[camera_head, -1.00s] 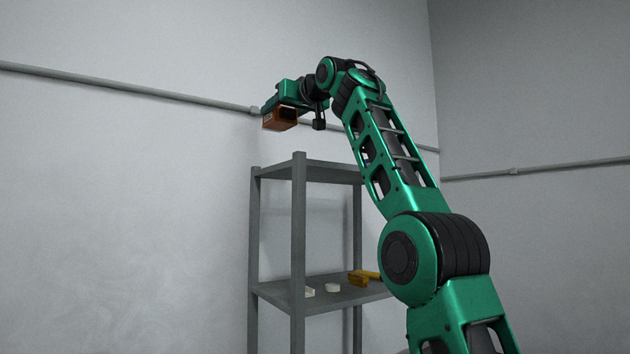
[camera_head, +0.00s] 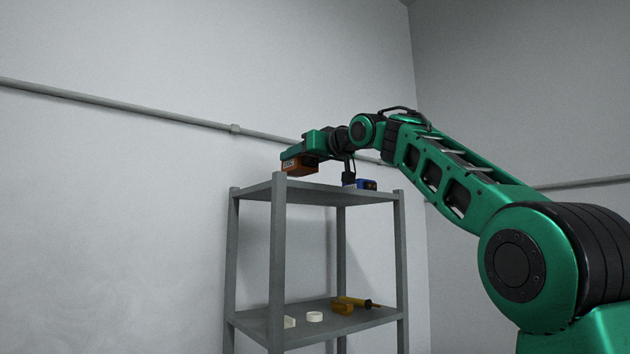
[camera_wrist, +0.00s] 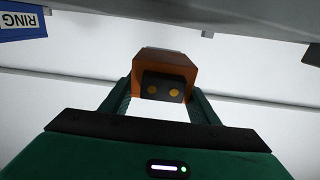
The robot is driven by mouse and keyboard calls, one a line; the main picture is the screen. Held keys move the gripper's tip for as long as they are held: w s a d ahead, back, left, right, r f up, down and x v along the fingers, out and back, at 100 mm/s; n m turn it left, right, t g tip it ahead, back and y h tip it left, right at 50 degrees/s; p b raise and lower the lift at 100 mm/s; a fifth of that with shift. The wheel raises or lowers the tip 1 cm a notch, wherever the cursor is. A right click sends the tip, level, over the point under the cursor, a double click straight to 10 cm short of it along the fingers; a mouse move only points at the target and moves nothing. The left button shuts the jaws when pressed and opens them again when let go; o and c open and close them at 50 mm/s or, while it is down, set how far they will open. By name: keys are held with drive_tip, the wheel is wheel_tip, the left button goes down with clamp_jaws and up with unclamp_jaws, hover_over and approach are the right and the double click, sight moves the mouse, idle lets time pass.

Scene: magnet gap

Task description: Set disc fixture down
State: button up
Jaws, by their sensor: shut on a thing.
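The disc fixture is an orange-brown block (camera_head: 300,166) with a small pale label that I cannot read clearly. My gripper (camera_head: 301,157) is shut on it. The block is above the top board (camera_head: 315,191) of the grey rack, near its left end; a small gap seems to show beneath it. In the wrist view the block (camera_wrist: 165,66) sits between my green fingers (camera_wrist: 163,86), and its dark face shows two gold dots.
A blue fixture (camera_head: 366,184) stands at the right of the top board; the wrist view shows its RING label (camera_wrist: 20,25). A rack post (camera_head: 277,250) rises at the front. The lower shelf holds a white ring (camera_head: 314,317), another white piece (camera_head: 289,322) and a yellow tool (camera_head: 343,306).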

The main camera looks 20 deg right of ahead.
sight(304, 173)
drive_tip(key=shift+s+d+f, duration=0.1)
drive_tip(key=shift+d+f, duration=0.05)
drive_tip(key=shift+d, duration=0.2)
drive_tip(key=shift+d+f, duration=0.15)
drive_tip(key=shift+f, duration=1.4)
drive_tip(key=shift+a+f, duration=0.2)
drive_tip(key=shift+f, duration=0.15)
drive_tip(key=o, duration=1.8)
drive_tip(key=shift+f, duration=0.1)
drive_tip(key=shift+d, duration=0.1)
drive_tip(key=v, duration=1.1)
drive_tip(key=shift+s, duration=0.35)
